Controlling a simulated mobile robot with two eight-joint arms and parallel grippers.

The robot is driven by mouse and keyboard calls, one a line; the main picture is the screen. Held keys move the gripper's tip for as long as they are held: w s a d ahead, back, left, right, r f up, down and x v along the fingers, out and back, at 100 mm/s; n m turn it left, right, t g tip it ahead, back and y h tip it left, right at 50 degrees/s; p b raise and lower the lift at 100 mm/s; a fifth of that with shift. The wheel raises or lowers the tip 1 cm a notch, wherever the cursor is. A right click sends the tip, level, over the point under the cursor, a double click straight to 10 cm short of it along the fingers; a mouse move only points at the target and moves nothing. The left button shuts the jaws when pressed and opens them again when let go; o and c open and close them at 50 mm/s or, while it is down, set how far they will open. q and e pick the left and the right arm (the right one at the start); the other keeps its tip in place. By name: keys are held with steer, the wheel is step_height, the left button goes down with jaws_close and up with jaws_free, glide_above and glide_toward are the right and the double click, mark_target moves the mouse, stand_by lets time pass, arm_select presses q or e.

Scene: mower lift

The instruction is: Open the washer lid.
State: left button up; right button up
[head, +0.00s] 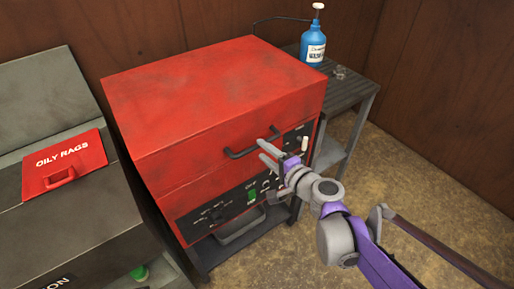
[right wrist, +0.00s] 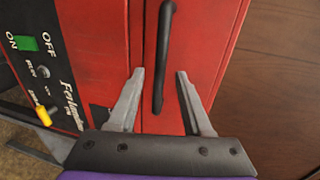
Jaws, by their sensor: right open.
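The red parts washer (head: 190,120) stands on a dark stand, and its lid (head: 210,85) is shut. A black bar handle (head: 252,145) sits on the lid's front face. My right gripper (head: 265,150) is open close to the right end of the handle. In the right wrist view the handle (right wrist: 163,60) runs upright in the picture, its near end between the two open fingers (right wrist: 160,92). I cannot tell whether the fingers touch it. My left gripper is not in view.
A grey shelf (head: 350,95) with a blue bottle (head: 314,45) stands to the washer's right. A grey cabinet (head: 50,100) with a red oily rags lid (head: 64,165) is close on the left. A control panel (head: 222,210) with a green switch is below the lid. Wood-panelled walls stand behind.

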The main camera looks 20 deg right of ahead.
mark_target(257, 146)
steer(key=x, duration=0.4)
jaws_close()
stand_by(1.4)
